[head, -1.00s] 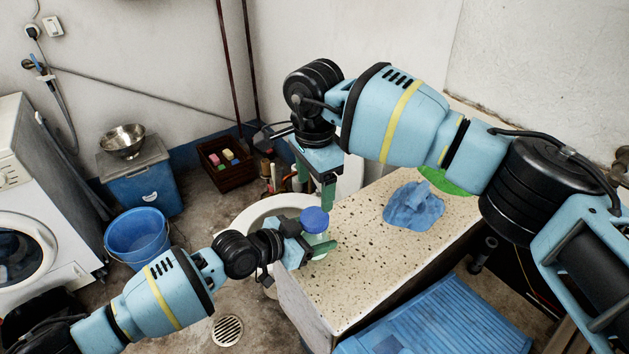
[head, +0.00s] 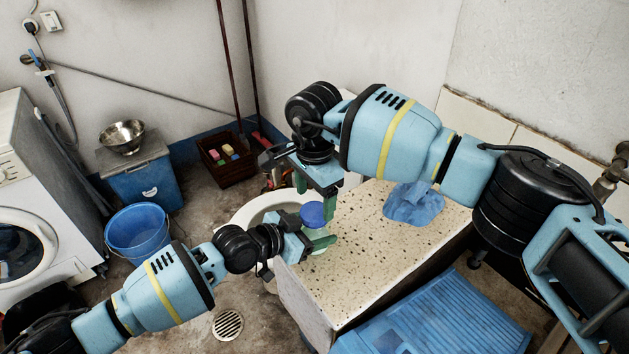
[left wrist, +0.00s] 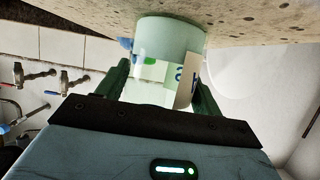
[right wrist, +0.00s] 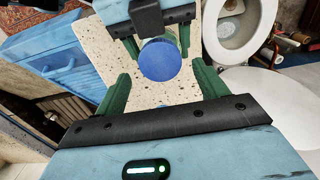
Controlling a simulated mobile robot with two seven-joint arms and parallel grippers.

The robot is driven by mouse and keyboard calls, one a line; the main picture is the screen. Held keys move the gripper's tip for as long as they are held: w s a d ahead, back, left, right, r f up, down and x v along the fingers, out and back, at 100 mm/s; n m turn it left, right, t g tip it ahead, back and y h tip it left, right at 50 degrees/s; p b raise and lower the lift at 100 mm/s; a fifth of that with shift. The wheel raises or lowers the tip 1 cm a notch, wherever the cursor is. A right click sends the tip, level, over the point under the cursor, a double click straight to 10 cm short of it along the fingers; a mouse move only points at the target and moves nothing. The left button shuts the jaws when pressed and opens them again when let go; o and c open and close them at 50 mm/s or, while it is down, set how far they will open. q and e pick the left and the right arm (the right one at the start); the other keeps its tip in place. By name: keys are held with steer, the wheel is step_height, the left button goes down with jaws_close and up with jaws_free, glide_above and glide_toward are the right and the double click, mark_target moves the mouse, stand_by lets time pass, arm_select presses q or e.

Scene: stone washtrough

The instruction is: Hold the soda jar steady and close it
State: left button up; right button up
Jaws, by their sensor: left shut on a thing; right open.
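The soda jar is a pale green jar with a label. Its body (left wrist: 170,42) is upside down in the left wrist view, between the fingers of my left gripper (left wrist: 162,80). In the head view my left gripper (head: 312,242) is shut on the jar at the near end of the speckled slab. The round blue lid (head: 313,214) sits on top of the jar; whether it is seated tight cannot be told. My right gripper (head: 316,195) is open, pointing down over the lid. In the right wrist view the lid (right wrist: 160,60) shows between its open fingers.
The speckled stone slab (head: 390,240) carries a crumpled blue cloth (head: 413,204). A toilet (head: 250,208) stands behind the jar. A blue ribbed board (head: 440,315) lies low in front. A blue bucket (head: 138,232) and washing machine (head: 30,200) are at left.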

mark_target(314, 211)
steer(key=shift+f, duration=1.55)
steer(key=shift+c, duration=0.4)
steer(key=c, duration=0.9)
steer(key=m, duration=0.4)
steer(key=shift+m, duration=0.3)
steer(key=m, duration=0.3)
steer(key=o, duration=1)
steer(key=shift+o, duration=0.2)
